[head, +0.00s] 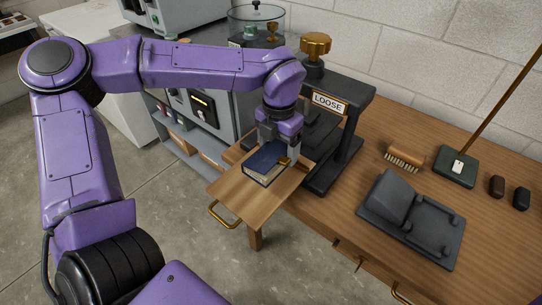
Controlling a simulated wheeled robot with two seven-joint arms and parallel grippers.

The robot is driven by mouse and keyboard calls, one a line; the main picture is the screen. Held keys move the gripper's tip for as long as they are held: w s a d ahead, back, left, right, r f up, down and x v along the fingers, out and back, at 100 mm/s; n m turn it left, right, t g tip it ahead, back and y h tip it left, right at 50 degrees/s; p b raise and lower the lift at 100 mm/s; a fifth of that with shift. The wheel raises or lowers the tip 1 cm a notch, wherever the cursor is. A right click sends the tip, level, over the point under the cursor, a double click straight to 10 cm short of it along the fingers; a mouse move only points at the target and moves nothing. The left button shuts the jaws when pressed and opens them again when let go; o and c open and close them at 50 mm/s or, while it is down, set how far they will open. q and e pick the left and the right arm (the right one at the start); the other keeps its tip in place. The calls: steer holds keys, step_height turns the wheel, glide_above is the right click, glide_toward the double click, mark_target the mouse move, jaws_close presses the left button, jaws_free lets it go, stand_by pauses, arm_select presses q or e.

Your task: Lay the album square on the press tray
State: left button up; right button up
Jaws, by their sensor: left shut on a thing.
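The album (263,164) is a dark blue book with pale page edges and a brass-coloured clasp. It is at the wooden press tray (238,195), which juts out from the bench with a brass handle on its front edge. My left gripper (279,146) points down at the far end of the album and is shut on it. The album looks turned a little relative to the tray edges. I cannot tell whether it rests on the tray or is just above it. My right gripper is not in view.
A black press (338,150) with a brass knob and a "LOOSE" sign stands right behind the tray. A dark cradle (412,220), a brush (404,158) and a green-based stand (456,167) are on the bench to the right. Grey shelving stands behind on the left.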

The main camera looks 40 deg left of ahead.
arm_select(q)
steer(key=shift+w+a+f, duration=0.1)
steer(key=shift+a+f, duration=0.7)
steer(key=shift+f, duration=0.15)
steer(key=f, duration=0.4)
steer(key=shift+w+a, duration=0.1)
steer(key=shift+a, duration=0.3)
steer(key=o, duration=1.1)
step_height(320, 180, up, 12)
steer(key=shift+r+p, duration=0.1)
steer(key=shift+p, duration=0.2)
